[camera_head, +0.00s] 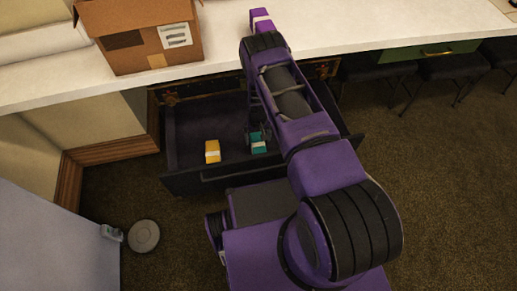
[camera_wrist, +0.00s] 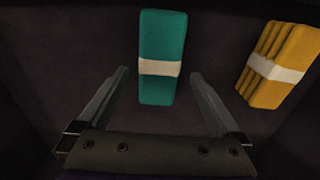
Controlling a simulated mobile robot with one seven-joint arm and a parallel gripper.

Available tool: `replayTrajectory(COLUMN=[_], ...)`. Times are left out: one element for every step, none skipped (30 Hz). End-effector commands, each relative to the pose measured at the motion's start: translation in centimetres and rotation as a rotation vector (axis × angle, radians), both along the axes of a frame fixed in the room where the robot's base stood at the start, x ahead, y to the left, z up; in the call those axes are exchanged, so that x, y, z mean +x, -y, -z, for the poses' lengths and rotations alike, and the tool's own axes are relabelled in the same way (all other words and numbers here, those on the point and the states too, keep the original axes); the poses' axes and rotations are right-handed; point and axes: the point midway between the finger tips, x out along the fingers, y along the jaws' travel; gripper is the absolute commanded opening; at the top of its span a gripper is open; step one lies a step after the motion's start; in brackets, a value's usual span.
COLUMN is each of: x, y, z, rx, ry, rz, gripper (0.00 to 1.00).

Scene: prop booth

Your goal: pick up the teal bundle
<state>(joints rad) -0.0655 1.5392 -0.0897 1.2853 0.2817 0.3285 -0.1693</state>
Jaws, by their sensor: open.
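The teal bundle (camera_wrist: 161,84) has a pale band around its middle and lies on the dark floor of an open drawer. In the head view the teal bundle (camera_head: 259,147) is partly covered by my arm. My gripper (camera_wrist: 161,73) is open and empty, pointing down into the drawer. In the wrist view its fingers lie to the left and right of the bundle's lower part, with gaps on both sides. I cannot tell how far above the bundle the fingertips are. In the head view my gripper (camera_head: 257,134) shows close to the bundle.
A yellow bundle (camera_head: 212,151) with a white band lies to the left in the drawer; it shows at right in the wrist view (camera_wrist: 284,42). The dark drawer (camera_head: 190,184) has raised walls below a white counter (camera_head: 330,33). A cardboard box (camera_head: 135,45) stands on the counter.

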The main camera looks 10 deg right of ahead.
Motion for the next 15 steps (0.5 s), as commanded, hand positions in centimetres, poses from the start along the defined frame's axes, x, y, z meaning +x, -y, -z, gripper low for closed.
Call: replayTrajectory(x=[-0.2, -0.3, -0.4, -0.4, -0.4, -0.4, -0.4, -0.3, -0.4, -0.3, -0.3, -0.3, -0.3, -0.2, -0.3], y=[0.0, 0.0, 0.0, 0.1, 0.1, 0.1, 0.1, 0.1, 0.1, 0.1, 0.1, 0.1, 0.1, 0.1, 0.1], z=[0.9, 1.3, 2.0, 2.5, 3.0, 3.6, 3.9, 4.2, 4.6, 4.7, 4.8, 4.8, 4.8, 4.8, 4.8], rx=[0.0, 0.0, 0.0, 0.0, 0.0, 0.0, 0.0, 0.0, 0.0, 0.0, 0.0, 0.0, 0.0, 0.0, 0.0], ry=[-0.003, -0.003, -0.003, -0.003, -0.003, -0.002, -0.001, 0.0, -0.001, 0.0, 0.0, 0.001, 0.001, 0.001, 0.001], rz=[0.0, 0.0, 0.001, 0.001, 0.001, 0.001, 0.0, 0.0, 0.0, 0.0, 0.0, 0.0, 0.0, 0.0, 0.0], gripper=[1.0, 1.0, 1.0, 1.0, 1.0, 1.0, 1.0, 1.0, 1.0, 1.0, 1.0, 1.0, 1.0, 1.0, 1.0])
